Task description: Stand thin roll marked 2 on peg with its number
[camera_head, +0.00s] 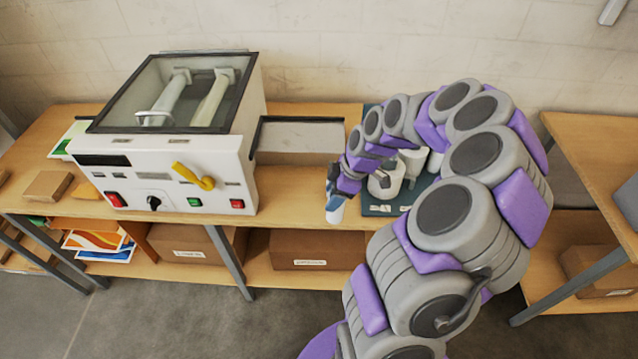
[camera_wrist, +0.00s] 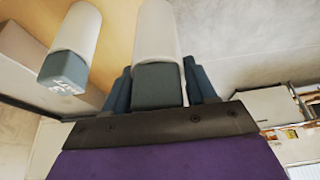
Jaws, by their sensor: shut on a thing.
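The dark teal board (camera_head: 374,208) bears white labels and thicker white rolls (camera_head: 385,180). My arm hides much of it, and I cannot make out the numbered peg.
The white laminator (camera_head: 165,180) with a yellow lever stands left on the wooden bench (camera_head: 300,181). Boxes (camera_head: 316,250) fill the lower shelf. Another table (camera_head: 590,150) stands at the right.

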